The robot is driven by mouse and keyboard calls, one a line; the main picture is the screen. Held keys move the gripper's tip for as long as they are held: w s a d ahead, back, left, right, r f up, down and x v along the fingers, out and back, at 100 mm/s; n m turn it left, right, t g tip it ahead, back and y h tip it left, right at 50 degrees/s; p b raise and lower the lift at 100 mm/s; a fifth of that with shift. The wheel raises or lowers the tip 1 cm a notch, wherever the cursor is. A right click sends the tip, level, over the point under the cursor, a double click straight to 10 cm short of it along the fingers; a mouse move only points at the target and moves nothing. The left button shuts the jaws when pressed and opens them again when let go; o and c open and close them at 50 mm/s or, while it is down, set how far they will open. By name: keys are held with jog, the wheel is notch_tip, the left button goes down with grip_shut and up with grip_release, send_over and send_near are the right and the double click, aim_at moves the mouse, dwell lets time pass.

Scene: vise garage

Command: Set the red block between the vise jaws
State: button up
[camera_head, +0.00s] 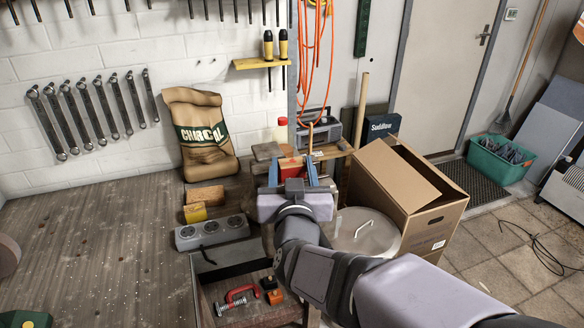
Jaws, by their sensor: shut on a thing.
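My gripper (293,174) is in the middle of the camera_head view, over the small wooden bench. Its two blue fingers are shut on the red block (291,166), which shows as a red patch between them. My own wrist hides the block's lower part and the bench area in front of it. I cannot clearly make out the vise or its jaws; they may be behind my gripper and arm. I cannot tell whether the block touches anything below it.
A charcoal bag (203,135), a wood block (206,196), a yellow block (195,212) and a grey socket strip (212,232) lie left of my gripper. A cardboard box (400,185) and a round metal lid (365,235) are to the right. A drawer below holds a red clamp (240,293).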

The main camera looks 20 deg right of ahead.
dwell(0.3)
jog(key=o, duration=1.1)
jog(key=shift+o, duration=0.8)
jog(key=shift+o, duration=1)
jog(key=shift+r, duration=0.15)
notch_tip(320, 180, up, 8)
jog(key=p, duration=0.7)
jog(key=shift+p, duration=0.3)
